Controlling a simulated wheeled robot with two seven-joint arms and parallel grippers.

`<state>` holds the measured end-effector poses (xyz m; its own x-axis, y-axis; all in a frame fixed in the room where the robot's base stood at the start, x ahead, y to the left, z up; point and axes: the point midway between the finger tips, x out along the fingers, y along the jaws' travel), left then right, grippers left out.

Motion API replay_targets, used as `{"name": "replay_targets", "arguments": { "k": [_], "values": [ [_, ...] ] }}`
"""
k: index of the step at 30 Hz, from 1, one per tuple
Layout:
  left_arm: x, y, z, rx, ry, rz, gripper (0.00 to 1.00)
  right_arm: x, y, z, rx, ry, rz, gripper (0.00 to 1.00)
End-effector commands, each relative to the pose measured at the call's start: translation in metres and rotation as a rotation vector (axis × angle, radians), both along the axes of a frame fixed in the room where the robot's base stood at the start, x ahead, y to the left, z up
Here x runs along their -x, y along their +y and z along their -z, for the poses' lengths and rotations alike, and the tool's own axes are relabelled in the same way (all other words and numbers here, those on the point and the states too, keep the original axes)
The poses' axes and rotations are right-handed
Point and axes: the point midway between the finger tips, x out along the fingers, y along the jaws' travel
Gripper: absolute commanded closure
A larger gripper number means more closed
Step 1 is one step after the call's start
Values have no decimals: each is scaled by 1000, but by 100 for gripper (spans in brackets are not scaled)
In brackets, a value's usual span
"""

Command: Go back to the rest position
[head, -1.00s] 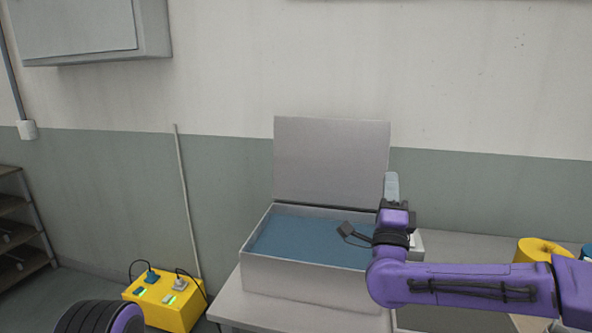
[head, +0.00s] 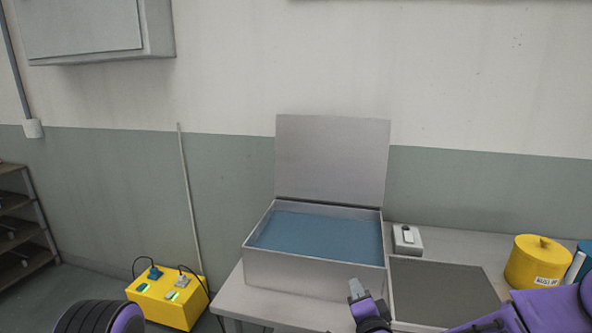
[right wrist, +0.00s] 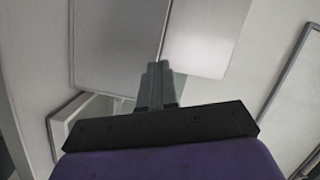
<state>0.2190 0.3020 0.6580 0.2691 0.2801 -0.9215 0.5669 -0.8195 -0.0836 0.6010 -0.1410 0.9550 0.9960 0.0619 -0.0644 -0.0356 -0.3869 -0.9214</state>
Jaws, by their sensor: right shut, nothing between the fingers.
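My right gripper (head: 356,289) is in front of the tank's front right corner in the head view, low in the picture. Its fingers are closed together with nothing between them, as the right wrist view (right wrist: 155,70) also shows. The purple right arm comes in from the lower right. The ultrasonic tank (head: 310,272) is a light grey box with its lid (head: 332,160) standing open at the back and blue liquid (head: 315,236) inside. At the lower left edge a dark ribbed, purple part of mine shows; my left gripper is not in view.
The tank stands on a light grey table (head: 232,305). To its right are a small switch box (head: 407,239), a dark grey tray or mat (head: 445,290) and a yellow canister (head: 538,263). A yellow power box (head: 168,300) with plugs is at left, near a shelf (head: 22,225).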

Motion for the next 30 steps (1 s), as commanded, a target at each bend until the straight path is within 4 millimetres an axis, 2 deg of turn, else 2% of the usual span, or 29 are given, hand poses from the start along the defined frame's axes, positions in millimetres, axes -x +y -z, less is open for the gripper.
{"name": "replay_targets", "arguments": {
  "k": [1,2,3,5,6,8,9,11,12,15,18,19,21,23,30],
  "values": [
    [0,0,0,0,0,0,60,18,2,37,46,95,-22,100],
    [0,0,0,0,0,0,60,30,1,59,74,157,-32,100],
    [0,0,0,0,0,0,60,49,-1,91,117,246,-48,100],
    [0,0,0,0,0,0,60,82,-9,135,181,379,-67,100],
    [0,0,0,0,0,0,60,106,-16,162,225,468,-78,100],
    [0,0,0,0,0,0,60,145,-30,199,292,600,-91,100],
    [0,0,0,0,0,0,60,173,-41,221,339,687,-98,100],
    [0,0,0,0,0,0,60,217,-62,248,411,817,-105,100],
    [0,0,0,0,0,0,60,246,-77,262,460,899,-107,100],
    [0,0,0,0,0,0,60,310,-115,283,578,1072,-105,100],
    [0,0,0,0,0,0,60,354,-146,289,678,1181,-103,100],
    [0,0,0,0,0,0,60,363,-153,290,703,1201,-108,100],
    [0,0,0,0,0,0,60,377,-162,294,746,1229,-126,100],
    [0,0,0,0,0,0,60,383,-162,296,752,1241,-139,100],
    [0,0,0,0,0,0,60,383,-161,297,748,1240,-138,100]
  ]
}}
